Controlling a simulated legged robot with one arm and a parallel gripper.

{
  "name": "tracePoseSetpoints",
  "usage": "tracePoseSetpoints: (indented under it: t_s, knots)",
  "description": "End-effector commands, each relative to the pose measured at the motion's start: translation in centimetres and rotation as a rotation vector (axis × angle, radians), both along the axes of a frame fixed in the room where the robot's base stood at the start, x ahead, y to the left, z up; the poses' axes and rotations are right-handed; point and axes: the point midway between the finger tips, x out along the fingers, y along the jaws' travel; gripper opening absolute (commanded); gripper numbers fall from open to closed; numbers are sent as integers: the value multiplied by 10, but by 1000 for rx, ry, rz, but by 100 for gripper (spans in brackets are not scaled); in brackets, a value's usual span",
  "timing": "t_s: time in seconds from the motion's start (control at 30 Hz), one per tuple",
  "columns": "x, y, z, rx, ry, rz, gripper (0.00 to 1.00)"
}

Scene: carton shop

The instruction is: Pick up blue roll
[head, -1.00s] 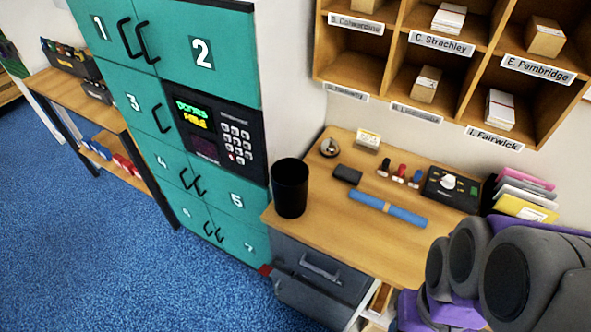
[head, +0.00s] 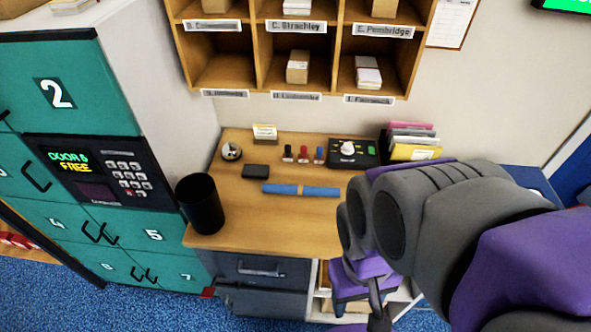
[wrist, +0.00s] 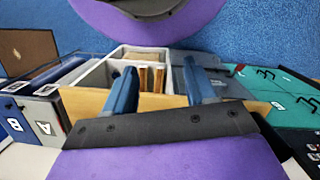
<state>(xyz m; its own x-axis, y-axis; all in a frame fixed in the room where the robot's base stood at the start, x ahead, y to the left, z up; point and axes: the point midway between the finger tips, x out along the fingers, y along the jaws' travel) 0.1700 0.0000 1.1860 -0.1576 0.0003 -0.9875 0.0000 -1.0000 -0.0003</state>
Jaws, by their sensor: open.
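The blue roll (head: 281,189) lies flat on the wooden desk top (head: 250,232), lengthwise left to right, with a tan band around its middle. It is not recognisable in the wrist view. My gripper (wrist: 158,84) is open in the wrist view, its two fingers apart with nothing held between them. In the head view my gripper is low at the front right of the desk, partly hidden by my arm, and apart from the roll.
A black cup (head: 201,205) stands at the desk's left front. A black block (head: 256,171), several stamps (head: 304,154) and a control box (head: 349,153) lie behind the roll. Pigeonholes (head: 248,72) hang above. Teal lockers (head: 95,90) stand left. The desk front is clear.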

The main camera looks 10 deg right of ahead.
Motion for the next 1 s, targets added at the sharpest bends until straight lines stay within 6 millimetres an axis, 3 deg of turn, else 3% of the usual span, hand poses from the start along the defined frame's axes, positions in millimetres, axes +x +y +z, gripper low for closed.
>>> tracePoseSetpoints:
  t_s: [0.3,0.43,0.53,0.67,1.0]
  knots:
    - [0,0,0,0,0,0,56]
    - [3,0,1,1,1,-16,66]
    - [17,0,4,6,3,-83,66]
    - [53,-2,11,13,2,-252,66]
    - [170,-26,13,42,6,-770,66]
